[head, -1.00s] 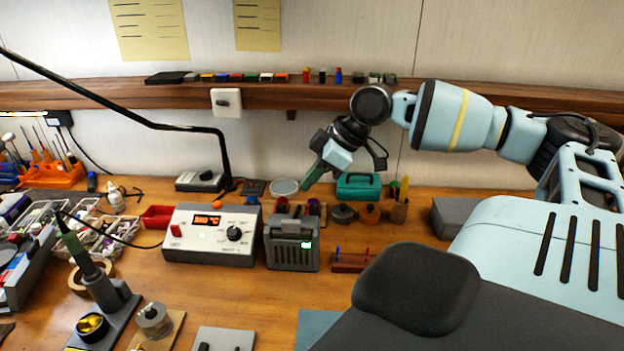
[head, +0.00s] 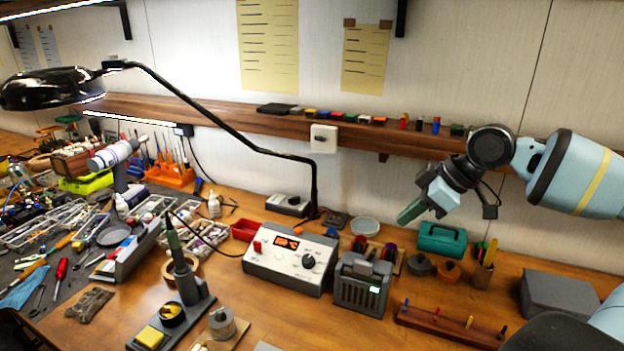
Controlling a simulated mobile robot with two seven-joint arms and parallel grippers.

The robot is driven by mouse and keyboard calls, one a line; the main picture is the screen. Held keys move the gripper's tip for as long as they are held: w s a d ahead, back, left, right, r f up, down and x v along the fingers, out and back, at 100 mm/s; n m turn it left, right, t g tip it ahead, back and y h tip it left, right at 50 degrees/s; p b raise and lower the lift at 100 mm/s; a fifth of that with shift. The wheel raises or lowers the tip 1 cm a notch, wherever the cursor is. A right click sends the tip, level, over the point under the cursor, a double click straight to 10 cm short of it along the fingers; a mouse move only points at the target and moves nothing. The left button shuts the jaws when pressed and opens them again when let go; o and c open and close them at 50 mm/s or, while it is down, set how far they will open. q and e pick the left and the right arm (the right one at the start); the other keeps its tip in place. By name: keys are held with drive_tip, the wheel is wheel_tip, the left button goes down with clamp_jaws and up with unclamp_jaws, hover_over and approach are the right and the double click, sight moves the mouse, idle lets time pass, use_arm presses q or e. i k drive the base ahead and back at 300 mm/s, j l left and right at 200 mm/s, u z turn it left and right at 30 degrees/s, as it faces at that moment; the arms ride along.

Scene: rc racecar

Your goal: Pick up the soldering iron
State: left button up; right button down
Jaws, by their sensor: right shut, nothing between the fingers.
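The soldering iron (head: 175,247) has a dark green handle and stands tilted in its holder (head: 190,284) at the lower left of the head view. A thin black cable runs from its top towards the soldering station (head: 288,261). My right gripper (head: 403,218) is at the right of centre, above the back part of the bench, well to the right of the iron and apart from it. Its green fingers are shut with nothing between them. My left gripper is not in view.
A black lamp arm (head: 215,122) crosses above the bench. A grey vented box (head: 361,284) stands right of the station. A teal case (head: 441,239) and a small rack (head: 450,326) are at the right. A solder spool (head: 221,323) sits beside the iron holder.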

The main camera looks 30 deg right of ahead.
sight(181, 267)
drive_tip(key=k+j, duration=0.25)
drive_tip(key=j, duration=0.15)
drive_tip(key=k+j, duration=0.25)
drive_tip(key=j, duration=0.15)
drive_tip(key=k+j, duration=0.55)
drive_tip(key=j, duration=0.3)
